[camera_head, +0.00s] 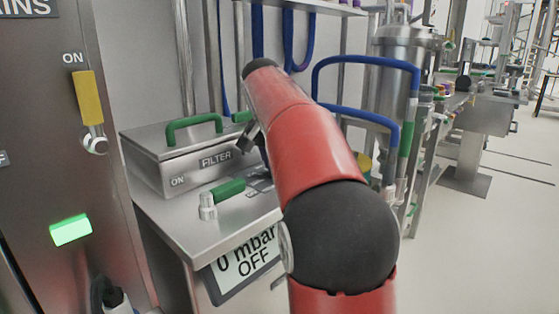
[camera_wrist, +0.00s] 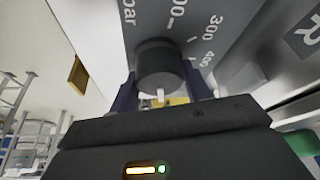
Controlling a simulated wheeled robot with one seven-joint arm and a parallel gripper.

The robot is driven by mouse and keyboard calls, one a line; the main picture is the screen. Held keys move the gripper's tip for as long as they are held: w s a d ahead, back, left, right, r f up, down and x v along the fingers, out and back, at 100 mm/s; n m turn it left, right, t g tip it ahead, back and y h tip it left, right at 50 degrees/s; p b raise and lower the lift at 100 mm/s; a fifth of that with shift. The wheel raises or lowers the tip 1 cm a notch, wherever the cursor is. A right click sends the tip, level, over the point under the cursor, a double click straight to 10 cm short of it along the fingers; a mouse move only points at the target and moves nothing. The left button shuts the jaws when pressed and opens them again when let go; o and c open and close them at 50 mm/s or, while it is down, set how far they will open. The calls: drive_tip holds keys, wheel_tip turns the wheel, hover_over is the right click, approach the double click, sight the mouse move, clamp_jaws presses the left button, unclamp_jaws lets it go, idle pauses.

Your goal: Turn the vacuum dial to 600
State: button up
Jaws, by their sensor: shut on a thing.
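The vacuum dial (camera_wrist: 160,64) is a dark round knob in the upper middle of the wrist view. A short white mark shows on its near side. Its grey scale plate (camera_wrist: 185,18) carries white tick marks and numbers, with 300 and 400 readable to the right of the knob and others cut off. My gripper (camera_wrist: 161,88) has one finger on each side of the knob and is shut on it. In the head view my red arm hides the dial and most of the gripper. A tilted screen (camera_head: 243,264) reads "0 mbar OFF".
A steel box marked FILTER (camera_head: 180,160) with a green handle stands on the steel bench (camera_head: 180,222). A green-handled valve (camera_head: 222,192) sits in front of it. A cabinet (camera_head: 45,160) with a yellow handle is at left. Blue hoses hang behind my arm; open floor lies right.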

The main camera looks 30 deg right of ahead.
idle(0.3)
drive_tip(key=o, duration=1)
drive_tip(key=v, duration=0.7)
drive_tip(key=shift+s+a+r, duration=0.1)
drive_tip(key=shift+a+r, duration=0.05)
drive_tip(key=shift+r, duration=0.2)
